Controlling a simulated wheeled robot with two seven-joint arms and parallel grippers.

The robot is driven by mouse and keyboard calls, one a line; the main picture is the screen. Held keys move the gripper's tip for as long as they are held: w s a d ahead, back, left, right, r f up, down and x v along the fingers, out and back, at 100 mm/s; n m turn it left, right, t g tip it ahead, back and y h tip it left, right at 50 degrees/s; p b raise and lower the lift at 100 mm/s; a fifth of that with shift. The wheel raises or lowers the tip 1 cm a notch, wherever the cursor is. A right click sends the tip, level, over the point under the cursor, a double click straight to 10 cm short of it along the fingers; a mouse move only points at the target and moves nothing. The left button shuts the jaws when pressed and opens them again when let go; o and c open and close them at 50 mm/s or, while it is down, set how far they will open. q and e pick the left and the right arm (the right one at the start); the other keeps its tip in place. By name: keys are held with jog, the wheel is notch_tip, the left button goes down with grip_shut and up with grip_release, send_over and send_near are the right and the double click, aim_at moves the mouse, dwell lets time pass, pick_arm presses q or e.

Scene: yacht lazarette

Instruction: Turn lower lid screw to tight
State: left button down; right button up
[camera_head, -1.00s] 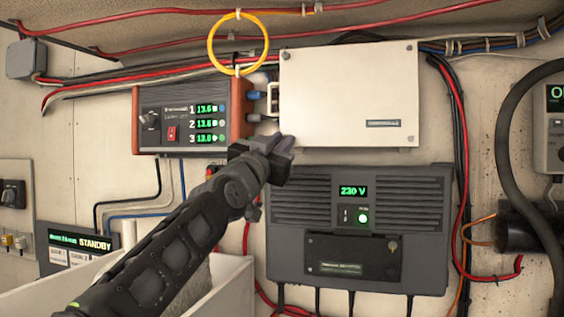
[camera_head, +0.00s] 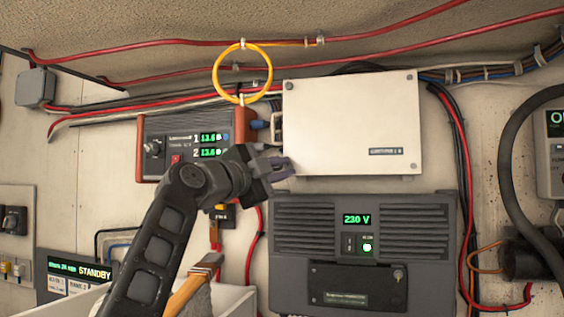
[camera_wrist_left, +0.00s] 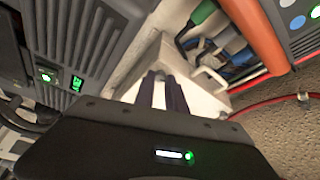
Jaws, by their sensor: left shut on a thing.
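The white box with its flat lid (camera_head: 350,125) is fixed to the wall. Small screws show at its upper right corner (camera_head: 408,76) and lower right corner (camera_head: 413,166). My left gripper (camera_head: 281,167) is at the lid's lower left corner, shut on the lower lid screw, which the fingers hide. In the left wrist view the two dark fingers (camera_wrist_left: 165,92) reach close together to the corner of the white box (camera_wrist_left: 150,57). How far the screw is turned cannot be seen. My right gripper is not in view.
A charger with green digits (camera_head: 188,140) is left of the box, partly behind my arm. A grey inverter reading 230 V (camera_head: 300,260) is just below. A yellow cable loop (camera_head: 216,72) hangs above.

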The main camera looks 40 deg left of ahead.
pick_arm(q)
jog(key=shift+r+m+g+h+p, duration=0.1)
jog(key=shift+m+g+h+p, duration=0.2)
jog(key=shift+m+p, duration=0.6)
jog(key=shift+m, duration=0.3)
jog(key=c, duration=1.4)
grip_release()
jog(key=shift+o, duration=0.2)
jog(key=shift+b, duration=0.3)
jog(key=s+b, duration=0.3)
jog(key=s, duration=0.4)
jog(key=shift+s+a+f, duration=0.2)
jog(key=shift+s+f, duration=0.15)
jog(key=shift+f, duration=0.05)
